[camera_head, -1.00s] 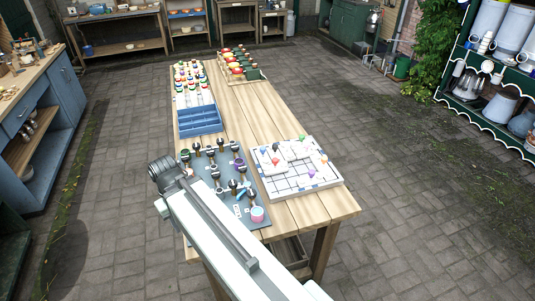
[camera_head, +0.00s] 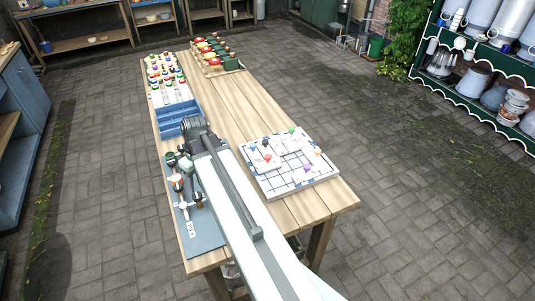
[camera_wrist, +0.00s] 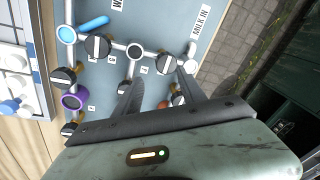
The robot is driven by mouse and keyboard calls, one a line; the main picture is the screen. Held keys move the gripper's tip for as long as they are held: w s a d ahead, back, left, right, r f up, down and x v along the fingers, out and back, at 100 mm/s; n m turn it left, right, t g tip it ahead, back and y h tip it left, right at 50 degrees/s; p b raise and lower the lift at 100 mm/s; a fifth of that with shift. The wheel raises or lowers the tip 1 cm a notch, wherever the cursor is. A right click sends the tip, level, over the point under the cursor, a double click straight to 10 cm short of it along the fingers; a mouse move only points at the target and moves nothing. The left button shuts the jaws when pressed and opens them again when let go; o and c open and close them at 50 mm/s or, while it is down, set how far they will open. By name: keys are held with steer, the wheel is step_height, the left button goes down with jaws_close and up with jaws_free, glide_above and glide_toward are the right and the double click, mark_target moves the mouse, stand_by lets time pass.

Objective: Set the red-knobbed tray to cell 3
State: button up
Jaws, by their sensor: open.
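A white gridded board (camera_head: 290,181) lies on the right side of the table, with white trays that carry small coloured knobs. The red-knobbed tray (camera_head: 267,158) appears to be near the board's left part; its knob is tiny and its cell number cannot be read. My gripper (camera_wrist: 160,82) is open and empty, its two dark fingers over the grey-blue valve panel. In the head view my arm covers much of that panel and the fingers are hidden. A corner of the gridded board (camera_wrist: 38,75) shows at the left of the wrist view.
The valve panel (camera_head: 203,238) holds several black-knobbed valves on pipes. Behind it stand a blue divided tray (camera_head: 171,119) and a rack of coloured knobs (camera_head: 170,92). A crate of red and green items (camera_head: 218,66) is at the far end. Bare wood (camera_head: 235,105) lies behind the gridded board.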

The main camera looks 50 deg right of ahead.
steer(key=shift+n+t, duration=0.6)
steer(key=shift+t, duration=0.2)
steer(key=d, duration=0.6)
steer(key=s+d, duration=0.1)
steer(key=d, duration=0.4)
steer(key=d+r, duration=0.1)
steer(key=d, duration=0.5)
steer(key=shift+s+d+r, duration=0.1)
steer(key=shift+s+d, duration=0.2)
steer(key=shift+s, duration=0.1)
steer(key=n+t, duration=0.2)
glide_toward(267, 155)
steer(key=b+x, duration=0.2)
steer(key=x, duration=0.1)
steer(key=b+x, duration=0.4)
steer(key=x, duration=0.1)
steer(key=shift+s+f+b, duration=0.15)
steer(key=shift+f+b, duration=0.25)
steer(key=shift+r, duration=0.15)
jaws_close()
